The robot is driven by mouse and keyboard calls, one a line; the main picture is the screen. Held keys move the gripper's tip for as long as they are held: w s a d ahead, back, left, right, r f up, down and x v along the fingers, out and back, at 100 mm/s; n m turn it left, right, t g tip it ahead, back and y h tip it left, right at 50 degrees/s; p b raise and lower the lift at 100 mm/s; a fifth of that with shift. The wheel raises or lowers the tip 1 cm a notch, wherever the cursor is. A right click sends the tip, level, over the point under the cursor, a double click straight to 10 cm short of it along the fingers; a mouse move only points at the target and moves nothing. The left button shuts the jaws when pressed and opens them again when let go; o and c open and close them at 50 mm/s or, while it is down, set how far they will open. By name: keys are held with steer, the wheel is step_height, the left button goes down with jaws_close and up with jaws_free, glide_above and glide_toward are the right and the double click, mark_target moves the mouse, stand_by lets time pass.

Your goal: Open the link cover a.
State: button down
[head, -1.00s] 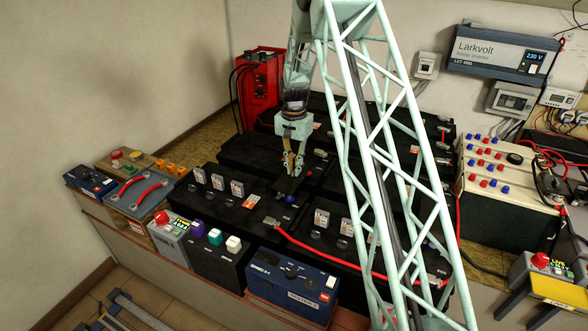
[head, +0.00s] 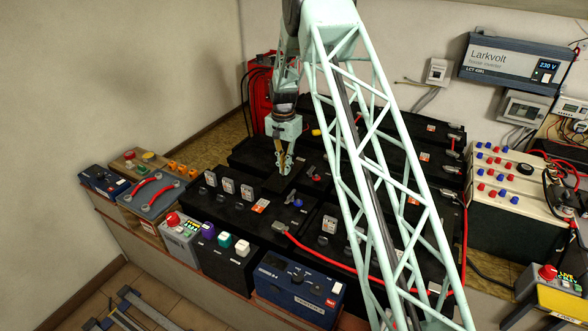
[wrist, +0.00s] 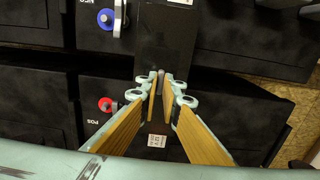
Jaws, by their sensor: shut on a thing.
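The link cover, a flat black plate (wrist: 165,38), spans from one black battery toward another in the wrist view. My gripper (wrist: 160,83) is shut on a small grey tab at its near edge. In the head view my gripper (head: 283,172) points down over the middle of the battery bank, with the dark cover under it hard to tell from the black batteries. A blue NEG terminal (wrist: 106,17) and a red POS terminal (wrist: 105,104) show to the left of the cover. Which cover carries the letter a cannot be read.
Black batteries with upright grey covers (head: 228,186) stand left of my gripper. A red cable (head: 330,262) crosses in front. A blue battery box (head: 300,290) stands at the front edge. A red unit (head: 262,85) stands behind.

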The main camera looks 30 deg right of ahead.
steer(key=shift+w+a, duration=0.55)
steer(key=shift+w, duration=0.2)
steer(key=c, duration=2.8)
jaws_free()
steer(key=shift+r, duration=0.15)
steer(key=shift+r, duration=5.9)
steer(key=shift+r, duration=0.1)
